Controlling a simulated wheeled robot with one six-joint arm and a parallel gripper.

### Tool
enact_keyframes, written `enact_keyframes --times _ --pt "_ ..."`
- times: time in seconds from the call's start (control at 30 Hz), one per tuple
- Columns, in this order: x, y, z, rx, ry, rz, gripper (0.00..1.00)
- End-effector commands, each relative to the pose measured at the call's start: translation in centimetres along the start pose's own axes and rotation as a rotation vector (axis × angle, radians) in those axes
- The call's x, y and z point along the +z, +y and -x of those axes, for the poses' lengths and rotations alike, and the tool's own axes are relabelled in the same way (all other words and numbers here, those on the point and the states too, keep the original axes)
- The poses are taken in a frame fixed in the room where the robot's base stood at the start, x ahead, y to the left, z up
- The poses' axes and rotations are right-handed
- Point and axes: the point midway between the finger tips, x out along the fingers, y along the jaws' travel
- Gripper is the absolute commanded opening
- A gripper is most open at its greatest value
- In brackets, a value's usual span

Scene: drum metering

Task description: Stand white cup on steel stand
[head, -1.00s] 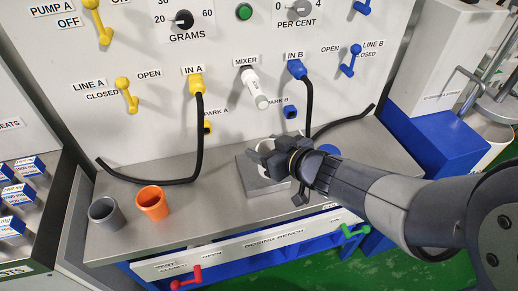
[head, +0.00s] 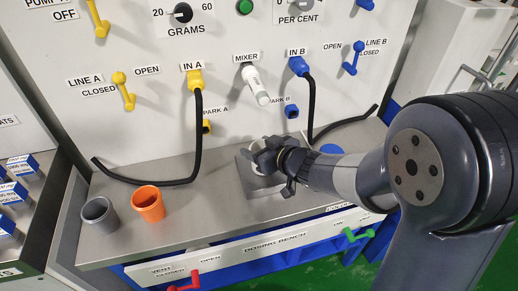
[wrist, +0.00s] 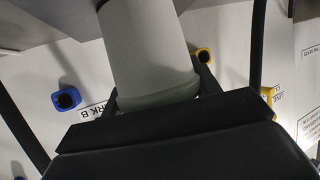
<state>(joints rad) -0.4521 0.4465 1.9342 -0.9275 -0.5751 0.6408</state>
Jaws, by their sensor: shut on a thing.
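The white cup (head: 258,143) is mostly hidden behind my gripper (head: 268,160) in the head view; part of its rim shows. In the wrist view a large pale cylinder, seemingly the cup (wrist: 148,50), fills the top middle between my fingers. My gripper is shut on the cup. The steel stand (head: 257,187) is a grey block on the bench, directly below the gripper and cup. I cannot tell whether the cup's base touches it.
A grey cup (head: 100,217) and an orange cup (head: 148,204) stand at the left of the steel bench (head: 195,225). The white mixer spout (head: 256,85) sticks out above the stand. Black hoses (head: 198,135) hang from IN A and IN B. A green-handled lever (head: 357,235) is at the front.

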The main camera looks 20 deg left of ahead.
Motion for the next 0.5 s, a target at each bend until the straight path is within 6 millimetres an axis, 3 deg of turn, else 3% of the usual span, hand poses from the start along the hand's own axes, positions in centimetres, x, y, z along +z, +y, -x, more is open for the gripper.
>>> enact_keyframes --times 0.27,0.3,0.5 --pt "0.32 -0.01 -0.12 0.0 0.0 0.0 0.35" --pt "0.27 -0.01 -0.1 0.0 0.0 0.0 0.6" --pt "0.22 -0.01 -0.08 0.0 0.0 0.0 0.76"
